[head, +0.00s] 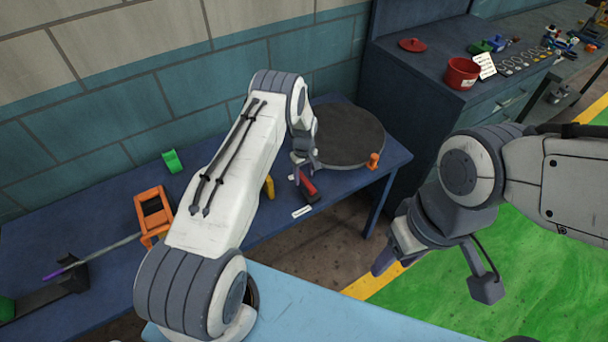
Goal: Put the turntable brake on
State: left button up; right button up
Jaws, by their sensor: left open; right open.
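The turntable (352,138) is a dark grey round disc on the right part of the blue bench. A small orange piece (373,160) stands at its front right rim. A red and dark lever (307,187), which looks like the brake, sits at the bench's front edge beside the turntable, above a small white label (302,212). My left gripper (306,170) is open, pointing down just behind the lever at the turntable's left edge. I cannot tell whether it touches the lever. My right gripper (386,256) is open and empty, in front of the bench and well apart from the turntable.
An orange frame (152,213), a rod (100,258) and a green piece (172,161) are on the bench's left part. A yellow piece (269,187) is partly hidden by my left arm. A dark cabinet with a red pot (462,74) stands at the right.

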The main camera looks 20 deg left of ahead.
pick_arm(q)
grip_shut()
dwell(1.4)
